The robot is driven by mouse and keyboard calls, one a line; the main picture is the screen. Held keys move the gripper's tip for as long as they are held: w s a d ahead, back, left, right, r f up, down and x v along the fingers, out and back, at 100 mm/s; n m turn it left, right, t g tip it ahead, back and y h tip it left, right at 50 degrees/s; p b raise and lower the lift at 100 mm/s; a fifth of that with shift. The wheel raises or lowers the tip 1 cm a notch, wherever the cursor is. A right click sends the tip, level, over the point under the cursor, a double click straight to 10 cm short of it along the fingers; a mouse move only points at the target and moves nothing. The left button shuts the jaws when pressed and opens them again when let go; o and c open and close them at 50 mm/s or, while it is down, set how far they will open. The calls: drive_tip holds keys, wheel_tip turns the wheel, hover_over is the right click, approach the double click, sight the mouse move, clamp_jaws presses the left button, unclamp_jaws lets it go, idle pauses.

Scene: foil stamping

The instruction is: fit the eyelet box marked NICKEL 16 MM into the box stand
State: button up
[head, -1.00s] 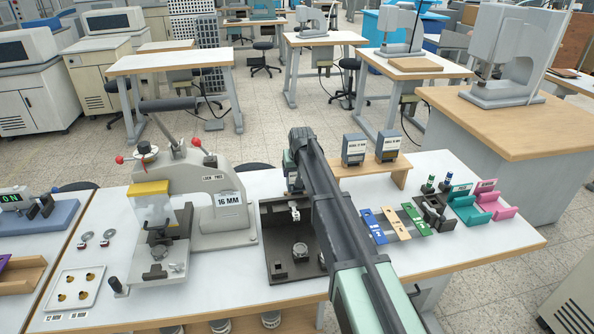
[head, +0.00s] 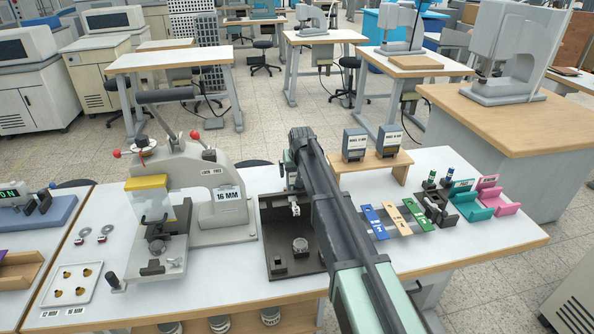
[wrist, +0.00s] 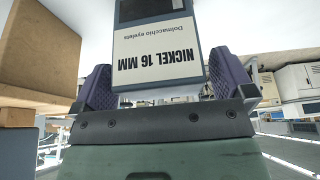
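The eyelet box marked NICKEL 16 MM (wrist: 156,58) is in the wrist view, with a white label that reads upside down in the picture. My gripper (wrist: 163,82) has its two purple fingers against both sides of the box and is shut on it. In the head view my arm hides the gripper and this box. The wooden box stand (head: 402,172) is at the back of the bench, with two grey-blue labelled boxes (head: 355,144) (head: 388,140) upright on it. Its left end is hidden behind my arm.
A grey press marked 16 MM (head: 220,180) stands left of my arm, beside a dark tray (head: 275,264) with a round part. Blue, tan and green strips (head: 398,220) and teal and pink holders (head: 468,205) are at the right.

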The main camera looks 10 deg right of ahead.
drive_tip(key=p+v, duration=1)
drive_tip(key=shift+r, duration=0.35)
drive_tip(key=shift+s, duration=0.2)
drive_tip(key=s+f+g, duration=0.1)
drive_tip(key=s+g, duration=0.3)
drive_tip(key=s, duration=3.1)
drive_tip(key=shift+f+g, duration=0.15)
drive_tip(key=shift+g, duration=0.15)
drive_tip(key=shift+w, duration=0.1)
